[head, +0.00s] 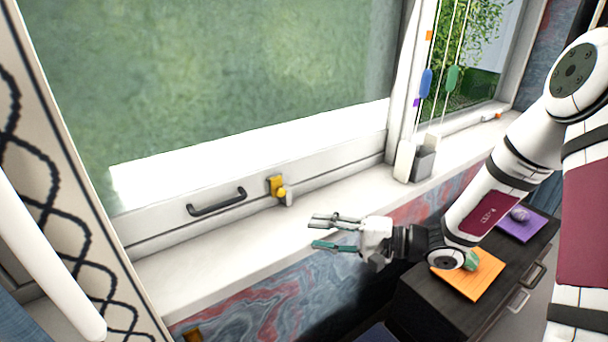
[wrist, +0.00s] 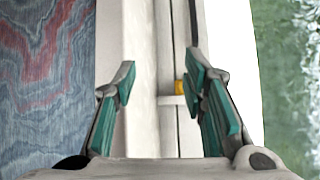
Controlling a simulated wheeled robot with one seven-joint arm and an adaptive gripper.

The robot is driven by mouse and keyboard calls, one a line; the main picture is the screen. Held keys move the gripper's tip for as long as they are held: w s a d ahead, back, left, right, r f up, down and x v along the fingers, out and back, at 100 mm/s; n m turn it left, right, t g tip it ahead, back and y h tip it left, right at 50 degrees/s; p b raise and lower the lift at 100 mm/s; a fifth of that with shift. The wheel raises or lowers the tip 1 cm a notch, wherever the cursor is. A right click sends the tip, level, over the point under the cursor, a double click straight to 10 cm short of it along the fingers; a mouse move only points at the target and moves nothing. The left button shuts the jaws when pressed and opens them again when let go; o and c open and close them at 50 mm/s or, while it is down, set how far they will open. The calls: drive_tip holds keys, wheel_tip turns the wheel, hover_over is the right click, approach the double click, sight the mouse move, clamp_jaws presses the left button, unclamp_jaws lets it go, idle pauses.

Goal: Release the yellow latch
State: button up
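The yellow latch (head: 276,186) sits on the lower rail of the window frame, with a pale knob (head: 286,195) at its lower right. In the wrist view a small part of the yellow latch (wrist: 180,87) shows just left of the right finger, which hides some of it. My gripper (head: 318,232) is over the front part of the white sill, to the lower right of the latch and apart from it. Its teal-padded fingers are spread, with nothing between them; they also show wide apart in the wrist view (wrist: 160,85).
A dark handle (head: 217,202) is fixed on the window rail left of the latch. Blue (head: 426,83) and green (head: 452,78) cord pulls hang by the right window, above white and grey blocks. A dark cabinet (head: 440,310) with orange and purple sheets stands below right. The sill (head: 220,255) near the latch is clear.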

sight(284, 194)
drive_tip(key=w+d+r+m+t+p, duration=0.2)
drive_tip(key=w+d+m+t, duration=0.1)
drive_tip(key=w+m+t, duration=0.15)
drive_tip(key=shift+n+h, duration=0.3)
drive_tip(key=shift+n, duration=0.15)
drive_tip(key=x, duration=1.3)
drive_tip(key=shift+w+a+f, duration=0.1)
drive_tip(key=shift+f, duration=0.2)
clamp_jaws()
